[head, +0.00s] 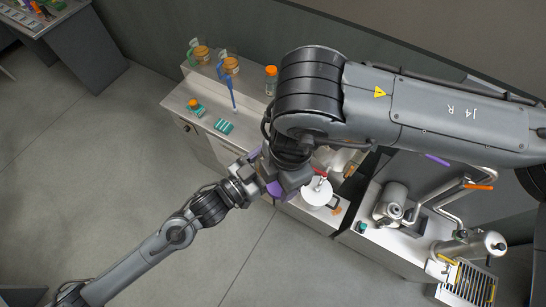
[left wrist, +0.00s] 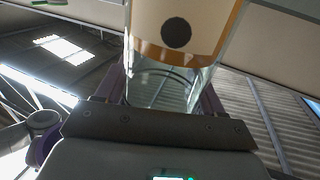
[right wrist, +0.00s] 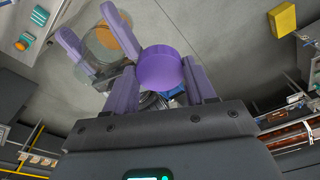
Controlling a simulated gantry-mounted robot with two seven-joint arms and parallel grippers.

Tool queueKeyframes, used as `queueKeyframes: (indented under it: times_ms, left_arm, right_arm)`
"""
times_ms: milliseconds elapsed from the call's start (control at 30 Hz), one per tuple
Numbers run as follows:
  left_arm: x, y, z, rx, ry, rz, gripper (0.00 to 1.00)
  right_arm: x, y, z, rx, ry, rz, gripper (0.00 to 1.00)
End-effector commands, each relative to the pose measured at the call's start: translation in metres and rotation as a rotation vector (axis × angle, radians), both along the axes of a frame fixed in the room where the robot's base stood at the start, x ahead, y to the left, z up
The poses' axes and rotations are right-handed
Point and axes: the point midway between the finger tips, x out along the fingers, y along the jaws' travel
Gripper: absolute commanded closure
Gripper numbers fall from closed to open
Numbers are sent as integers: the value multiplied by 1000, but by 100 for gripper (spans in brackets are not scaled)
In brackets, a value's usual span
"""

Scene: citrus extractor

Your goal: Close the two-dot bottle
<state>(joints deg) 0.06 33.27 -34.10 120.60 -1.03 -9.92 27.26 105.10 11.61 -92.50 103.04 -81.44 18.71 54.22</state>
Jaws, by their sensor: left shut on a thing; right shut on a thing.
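A clear glass bottle with a cream and orange label (left wrist: 178,20) stands between the purple fingers of my left gripper (left wrist: 163,92), which is shut on it. One black dot shows on the label; the rest of it is out of view. The bottle also shows in the right wrist view (right wrist: 103,42), between the left gripper's fingers. My right gripper (right wrist: 163,88) is shut on a round purple cap (right wrist: 159,66). The cap appears beside the bottle in that view; I cannot tell their gap in depth. In the head view, my right gripper (head: 272,187) is partly visible, and the arms hide the bottle.
The counter holds an orange-capped bottle (head: 271,78), two jars (head: 201,54) (head: 231,66), a tall blue item (head: 229,88) and teal items (head: 224,126). A metal machine (head: 393,204) stands farther right. The left floor is clear.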

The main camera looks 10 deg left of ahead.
Motion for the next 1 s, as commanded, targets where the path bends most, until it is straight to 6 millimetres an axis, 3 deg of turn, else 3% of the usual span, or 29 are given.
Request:
queueKeyframes:
  times_ms: [200,500,1000]
  left_arm:
    - [0,0,1,-1,-2,0,87]
    - [0,0,1,-1,-2,0,87]
    - [0,0,1,-1,-2,0,87]
  right_arm:
    - [22,18,25,-2,-5,266,73]
    - [59,37,59,-2,-3,525,73]
    - [69,42,71,1,1,612,73]
